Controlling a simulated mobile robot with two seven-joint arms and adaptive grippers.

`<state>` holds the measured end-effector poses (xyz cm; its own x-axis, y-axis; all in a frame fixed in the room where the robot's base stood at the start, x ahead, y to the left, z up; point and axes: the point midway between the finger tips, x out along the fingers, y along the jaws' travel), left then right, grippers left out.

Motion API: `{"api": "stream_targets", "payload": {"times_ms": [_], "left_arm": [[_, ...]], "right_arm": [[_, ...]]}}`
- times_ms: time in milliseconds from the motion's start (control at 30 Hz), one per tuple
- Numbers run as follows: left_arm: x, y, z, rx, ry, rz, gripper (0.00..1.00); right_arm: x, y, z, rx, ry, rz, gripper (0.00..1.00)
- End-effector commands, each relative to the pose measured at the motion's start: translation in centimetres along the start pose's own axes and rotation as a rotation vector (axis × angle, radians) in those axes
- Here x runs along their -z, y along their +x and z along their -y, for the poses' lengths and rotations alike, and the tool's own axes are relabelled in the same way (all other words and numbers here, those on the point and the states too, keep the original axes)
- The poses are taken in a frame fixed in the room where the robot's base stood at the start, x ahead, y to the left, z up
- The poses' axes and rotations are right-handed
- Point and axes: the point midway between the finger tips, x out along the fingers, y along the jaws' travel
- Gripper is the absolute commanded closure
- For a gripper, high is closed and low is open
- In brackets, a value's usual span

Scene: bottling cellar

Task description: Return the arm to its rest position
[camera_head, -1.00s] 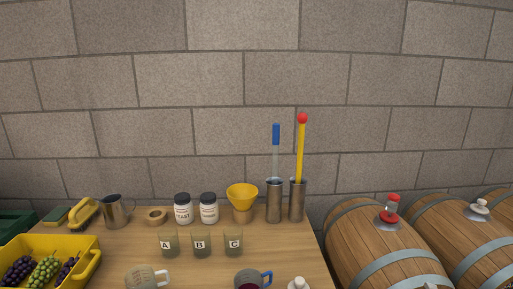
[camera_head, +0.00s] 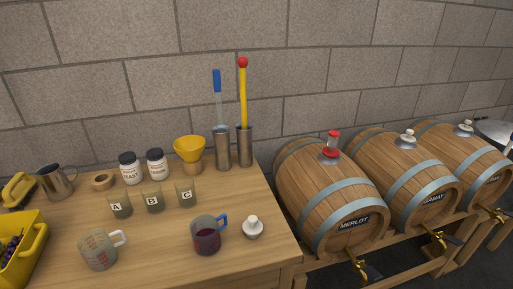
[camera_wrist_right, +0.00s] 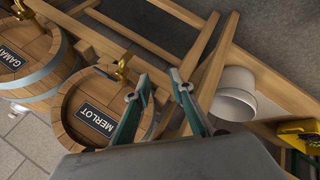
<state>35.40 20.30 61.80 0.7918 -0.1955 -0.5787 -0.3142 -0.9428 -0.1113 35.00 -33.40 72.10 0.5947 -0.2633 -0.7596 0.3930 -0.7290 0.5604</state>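My right gripper (camera_wrist_right: 160,90) shows in the right wrist view with its two fingers apart and nothing between them. Behind it in that view are the Merlot barrel (camera_wrist_right: 97,110), its brass tap and wooden rack beams. Neither of my arms shows in the head view, so my left gripper is out of sight. In the head view the Merlot barrel (camera_head: 325,195) lies to the right of the wooden table (camera_head: 160,255) and has a red-topped stopper (camera_head: 331,145).
The table holds a jug with dark red liquid (camera_head: 206,236), a measuring jug (camera_head: 98,250), a white stopper (camera_head: 253,227), glasses A, B, C and two tall metal cylinders. A white bucket (camera_wrist_right: 234,95) stands near the rack in the wrist view.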

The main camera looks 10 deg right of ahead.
Motion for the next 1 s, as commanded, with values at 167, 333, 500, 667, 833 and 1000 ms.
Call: {"api": "stream_targets", "payload": {"times_ms": [167, 333, 500, 667, 833, 1000], "left_arm": [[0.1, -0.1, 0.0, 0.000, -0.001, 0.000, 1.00], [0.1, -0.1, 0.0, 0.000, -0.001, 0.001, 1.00], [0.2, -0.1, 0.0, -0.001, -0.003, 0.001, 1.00], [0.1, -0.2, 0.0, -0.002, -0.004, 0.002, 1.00], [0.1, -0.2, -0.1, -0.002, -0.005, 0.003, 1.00], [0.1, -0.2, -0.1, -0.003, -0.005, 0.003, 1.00]], "right_arm": [[1.3, 1.5, 2.9, 0.051, 0.050, -0.081, 0.77], [2.8, 3.0, 6.5, 0.116, 0.130, -0.185, 0.77], [4.3, 4.2, 11.2, 0.203, 0.263, -0.322, 0.77], [4.9, 4.4, 14.1, 0.256, 0.374, -0.415, 0.77], [5.2, 4.3, 15.1, 0.278, 0.432, -0.461, 0.77], [5.2, 4.3, 15.2, 0.279, 0.436, -0.464, 0.77]]}}
